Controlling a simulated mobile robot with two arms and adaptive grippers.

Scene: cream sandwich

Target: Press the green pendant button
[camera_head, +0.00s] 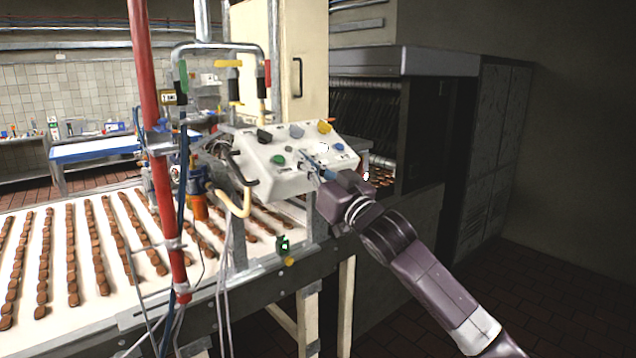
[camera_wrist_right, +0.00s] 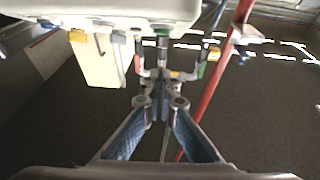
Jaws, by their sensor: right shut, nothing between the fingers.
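The white control box (camera_head: 262,178) hangs from a bent metal pipe and carries several coloured knobs and buttons. A green button (camera_head: 278,159) sits on the left lower part of its sloped face. My right gripper (camera_head: 309,161) is shut and empty. Its fingers reach over the face from the right, with the tips right of the green button; contact cannot be told. My left gripper is not in view.
A conveyor (camera_head: 120,290) with rows of brown biscuits runs under the box. A red post (camera_head: 152,120) stands left of it. A small green-lit box (camera_head: 284,244) is on the conveyor's side. A dark oven-like machine (camera_head: 425,130) stands behind; the floor at right is clear.

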